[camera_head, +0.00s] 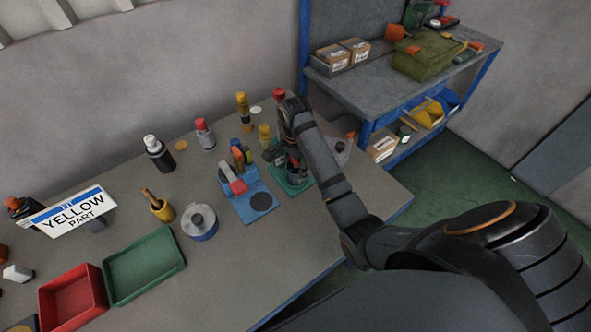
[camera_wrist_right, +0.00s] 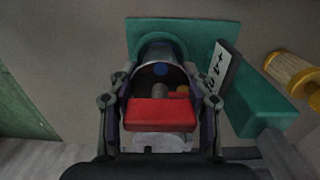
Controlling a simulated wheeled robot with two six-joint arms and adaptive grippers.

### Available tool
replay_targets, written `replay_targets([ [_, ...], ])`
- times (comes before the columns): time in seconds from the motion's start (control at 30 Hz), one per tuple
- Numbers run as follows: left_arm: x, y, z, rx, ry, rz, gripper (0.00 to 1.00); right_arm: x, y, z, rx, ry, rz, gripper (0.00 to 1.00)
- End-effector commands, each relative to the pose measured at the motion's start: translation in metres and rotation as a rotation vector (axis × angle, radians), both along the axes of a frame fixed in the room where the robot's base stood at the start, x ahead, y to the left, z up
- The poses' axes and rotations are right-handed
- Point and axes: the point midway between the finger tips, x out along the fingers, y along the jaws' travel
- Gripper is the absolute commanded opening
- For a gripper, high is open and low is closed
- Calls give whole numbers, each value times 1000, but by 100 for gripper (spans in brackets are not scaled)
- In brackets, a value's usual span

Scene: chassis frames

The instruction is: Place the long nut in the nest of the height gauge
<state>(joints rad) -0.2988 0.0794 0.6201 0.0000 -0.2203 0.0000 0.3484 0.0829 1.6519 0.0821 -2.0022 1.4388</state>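The height gauge with its green base (camera_head: 292,184) stands toward the right end of the bench. In the right wrist view its green base (camera_wrist_right: 205,36) carries an upright label. My right gripper (camera_head: 292,146) is over the gauge and hides much of it. In the wrist view the two fingers of my right gripper (camera_wrist_right: 160,90) stand apart on either side of a red block (camera_wrist_right: 160,115). A small grey cylindrical piece shows behind the block; I cannot tell if it is the long nut or if anything is gripped. My left gripper is not in view.
Beside the gauge is a blue fixture (camera_head: 247,202) with a red-topped part. Several bottles and yellow pieces stand behind. A green tray (camera_head: 145,264), a red tray (camera_head: 73,297) and a sign (camera_head: 72,211) are at left. A yellow cylinder (camera_wrist_right: 290,72) is close at the gripper's right.

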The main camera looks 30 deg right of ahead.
Motion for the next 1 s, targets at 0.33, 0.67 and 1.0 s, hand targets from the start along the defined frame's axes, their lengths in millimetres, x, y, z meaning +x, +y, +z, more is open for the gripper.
replay_targets([
  [0.33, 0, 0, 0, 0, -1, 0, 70, 0, 0, 1, 0, -1, 0, 70],
  [0.67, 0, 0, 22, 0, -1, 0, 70, 0, 0, 24, -1, -1, 0, 70],
  [1.0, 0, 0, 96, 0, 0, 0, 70, 0, 0, 99, 0, -1, 0, 70],
])
